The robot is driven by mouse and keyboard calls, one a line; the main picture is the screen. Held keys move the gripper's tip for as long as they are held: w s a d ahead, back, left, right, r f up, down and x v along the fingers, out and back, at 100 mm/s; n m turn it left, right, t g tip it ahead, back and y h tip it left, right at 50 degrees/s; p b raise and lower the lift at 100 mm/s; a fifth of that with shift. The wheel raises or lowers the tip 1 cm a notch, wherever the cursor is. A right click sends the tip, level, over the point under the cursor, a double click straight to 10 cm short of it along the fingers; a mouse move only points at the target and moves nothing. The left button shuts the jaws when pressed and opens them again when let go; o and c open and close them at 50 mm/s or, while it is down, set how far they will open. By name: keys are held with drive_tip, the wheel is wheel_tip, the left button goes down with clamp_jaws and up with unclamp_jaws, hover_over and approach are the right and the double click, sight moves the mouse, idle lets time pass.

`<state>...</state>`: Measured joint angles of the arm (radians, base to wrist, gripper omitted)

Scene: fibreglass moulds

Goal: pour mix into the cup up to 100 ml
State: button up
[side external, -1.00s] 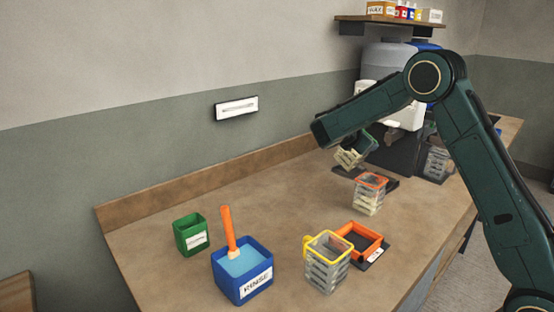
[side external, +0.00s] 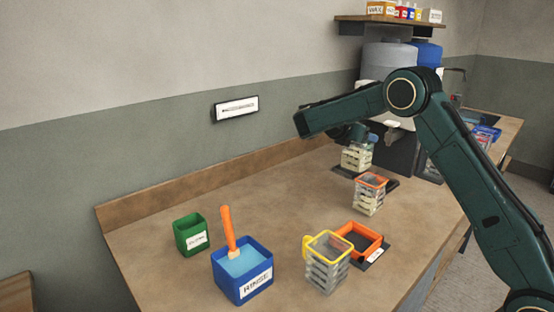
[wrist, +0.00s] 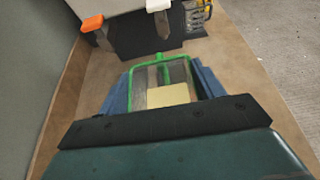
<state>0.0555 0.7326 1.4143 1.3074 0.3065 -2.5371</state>
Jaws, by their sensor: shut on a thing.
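My gripper (side external: 360,138) is shut on a clear cup (side external: 356,159) with pale cream mix in it. The cup is about upright, near the dark pad at the back; I cannot tell whether it touches the pad. In the wrist view the held cup (wrist: 165,97) has a green rim and sits between the blue fingers (wrist: 204,80), with cream mix inside. An orange-rimmed clear cup (side external: 369,198) stands upright in front of the pad, with cream showing through its walls. A yellow-rimmed clear jug (side external: 327,264) stands nearer the front and looks empty.
An orange-rimmed dark tray (side external: 374,254) sits behind the yellow-rimmed jug. A blue rinse tub (side external: 226,278) holds liquid and an orange-handled brush (side external: 228,222). A green box (side external: 190,237) stands left of it. Dispenser tanks (side external: 390,58) stand at the back. The left middle counter is clear.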

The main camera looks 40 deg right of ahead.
drive_tip(key=shift+r, duration=0.1)
idle(0.5)
drive_tip(key=shift+r, duration=1.95)
drive_tip(key=w+a+f+n+t+y, duration=0.25)
drive_tip(key=a+n+t, duration=0.2)
drive_tip(key=a, duration=0.25)
drive_tip(key=w+a+f+n+t+y, duration=0.1)
drive_tip(key=a+f+n+t, duration=0.3)
drive_tip(key=a, duration=0.4)
drive_tip(key=s+a+f+n+t+y, duration=0.4)
drive_tip(key=s+a+f+n+y, duration=0.1)
drive_tip(key=a, duration=0.7)
drive_tip(key=shift+s+a+n+y, duration=0.15)
drive_tip(key=shift+s+n+y, duration=0.35)
drive_tip(key=shift+s, duration=0.45)
drive_tip(key=shift+r, duration=0.1)
